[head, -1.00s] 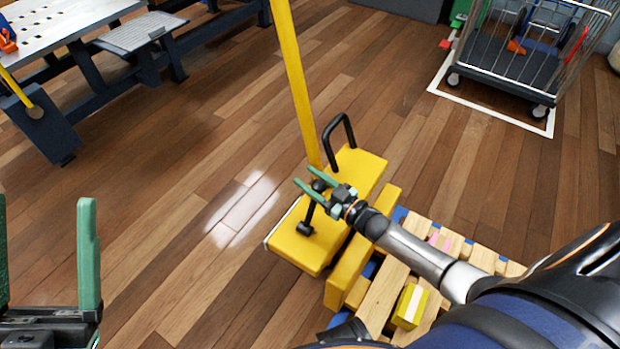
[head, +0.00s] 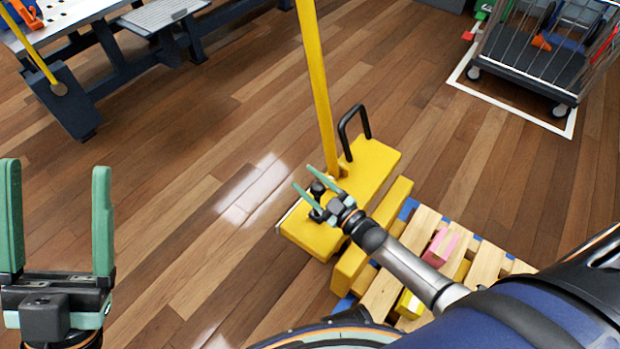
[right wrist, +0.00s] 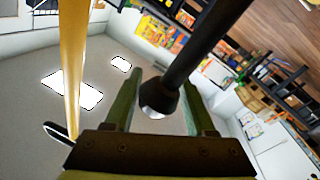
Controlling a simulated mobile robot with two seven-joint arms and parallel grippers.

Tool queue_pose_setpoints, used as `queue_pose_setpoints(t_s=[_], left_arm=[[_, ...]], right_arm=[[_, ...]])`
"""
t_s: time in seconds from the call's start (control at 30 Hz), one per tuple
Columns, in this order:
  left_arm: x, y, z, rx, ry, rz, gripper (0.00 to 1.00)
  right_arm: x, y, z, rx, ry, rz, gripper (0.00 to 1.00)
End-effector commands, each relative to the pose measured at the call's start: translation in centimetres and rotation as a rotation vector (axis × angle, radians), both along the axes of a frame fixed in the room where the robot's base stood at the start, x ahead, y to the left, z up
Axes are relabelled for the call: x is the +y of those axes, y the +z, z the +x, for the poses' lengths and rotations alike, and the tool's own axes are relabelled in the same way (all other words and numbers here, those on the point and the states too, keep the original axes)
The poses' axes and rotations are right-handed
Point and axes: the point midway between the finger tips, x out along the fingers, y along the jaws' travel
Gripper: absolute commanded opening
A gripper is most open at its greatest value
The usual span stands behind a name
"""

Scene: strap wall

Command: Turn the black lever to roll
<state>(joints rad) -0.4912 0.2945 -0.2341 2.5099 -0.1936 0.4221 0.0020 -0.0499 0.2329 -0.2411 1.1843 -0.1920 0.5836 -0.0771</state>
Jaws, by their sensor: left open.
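The black lever (right wrist: 195,50) is on top of a yellow box (head: 370,165) in the head view, mostly hidden there by my right gripper. My right gripper (head: 302,177) is over the box with its green fingers apart. In the right wrist view the lever's round end lies between the two fingers (right wrist: 160,100), with a narrow gap visible, so I see no firm grip. My left gripper (head: 57,168) is open, upright and empty at the left edge of the head view, well away from the box.
A yellow pole (head: 318,90) rises from the box beside my right gripper. A black loop handle (head: 352,125) stands behind it. A wooden pallet (head: 425,222) with blocks lies at right. A wire cart (head: 535,60) and a workbench (head: 110,45) stand farther back. Floor at left is clear.

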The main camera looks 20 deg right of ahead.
Motion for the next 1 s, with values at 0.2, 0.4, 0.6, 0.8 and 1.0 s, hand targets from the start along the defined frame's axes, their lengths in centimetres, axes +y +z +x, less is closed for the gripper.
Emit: queue_pose_setpoints(t_s=[0.2, 0.4, 0.6, 0.8, 1.0], left_arm=[[0.0, -0.1, 0.0, 0.003, 0.0, 0.002, 0.78], [0.0, -0.1, 0.0, 0.004, -0.001, 0.004, 0.78], [-0.1, 0.5, 0.0, 0.002, 0.0, 0.009, 0.78], [-0.1, 1.6, -0.1, -0.008, 0.007, 0.022, 0.78], [0.1, 2.4, -0.1, -0.017, 0.023, 0.031, 0.78]], right_arm=[[0.0, 0.0, 0.0, -0.001, -0.001, -0.002, 0.78], [-0.1, 0.1, 0.1, -0.001, -0.001, -0.002, 0.78], [-0.7, 0.0, -1.5, 0.002, -0.001, -0.003, 0.78], [-2.2, -0.1, -5.5, 0.004, -0.001, -0.003, 0.78], [-3.7, -0.5, -9.2, 0.003, -0.001, -0.002, 0.78]])
